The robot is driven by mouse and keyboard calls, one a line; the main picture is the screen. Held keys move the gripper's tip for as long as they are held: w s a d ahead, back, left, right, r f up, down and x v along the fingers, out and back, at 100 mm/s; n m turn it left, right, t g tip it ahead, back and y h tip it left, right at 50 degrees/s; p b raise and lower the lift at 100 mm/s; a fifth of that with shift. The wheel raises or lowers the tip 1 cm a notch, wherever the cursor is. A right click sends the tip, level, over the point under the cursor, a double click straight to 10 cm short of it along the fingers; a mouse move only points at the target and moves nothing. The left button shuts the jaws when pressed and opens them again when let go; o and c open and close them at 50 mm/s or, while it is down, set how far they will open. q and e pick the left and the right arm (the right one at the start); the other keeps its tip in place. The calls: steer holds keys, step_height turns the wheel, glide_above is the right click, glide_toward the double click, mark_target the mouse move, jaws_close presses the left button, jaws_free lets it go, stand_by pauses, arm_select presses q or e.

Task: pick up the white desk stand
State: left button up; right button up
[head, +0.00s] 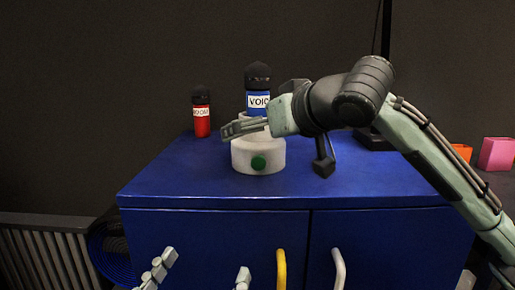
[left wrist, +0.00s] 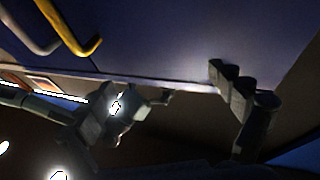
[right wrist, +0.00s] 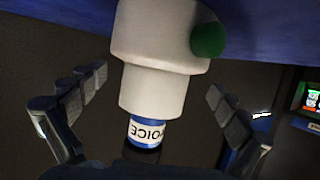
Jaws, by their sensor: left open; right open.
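The white desk stand (head: 240,158) is upright on the blue cabinet top, with a wide base, a green button on its front and a narrower upper part. A blue microphone labelled VOICE (head: 258,104) stands in it. My right gripper (head: 230,129) is open at the stand's upper part, partly covering it. In the right wrist view the stand (right wrist: 155,80) appears upside down between the two spread fingers, with gaps on both sides. My left gripper (head: 203,274) is open and empty, low in front of the cabinet doors. It also shows in the left wrist view (left wrist: 190,82).
A red microphone (head: 202,116) stands on the blue cabinet (head: 170,180), left of the stand. The cabinet doors carry a yellow handle (head: 281,268) and a grey handle (head: 339,267). Orange and pink containers (head: 496,154) are at the far right. The cabinet top's front left is clear.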

steer(key=x, duration=0.5)
steer(key=shift+w+d+f+b, duration=0.1)
steer(key=shift+w+f+b, duration=0.15)
steer(key=shift+b, duration=0.15)
arm_select(q)
steer(key=shift+s+a+r+t, duration=0.1)
steer(key=shift+r+t, duration=0.35)
steer(key=shift+r, duration=0.05)
steer(key=shift+s+a+r+t, duration=0.1)
steer(key=shift+r+t, duration=0.35)
steer(key=shift+r, duration=0.05)
arm_select(e)
steer(key=shift+c, duration=0.2)
steer(key=c, duration=0.8)
steer(key=shift+c, duration=0.2)
arm_select(q)
steer(key=shift+f, duration=0.1)
arm_select(e)
steer(key=shift+r, duration=0.1)
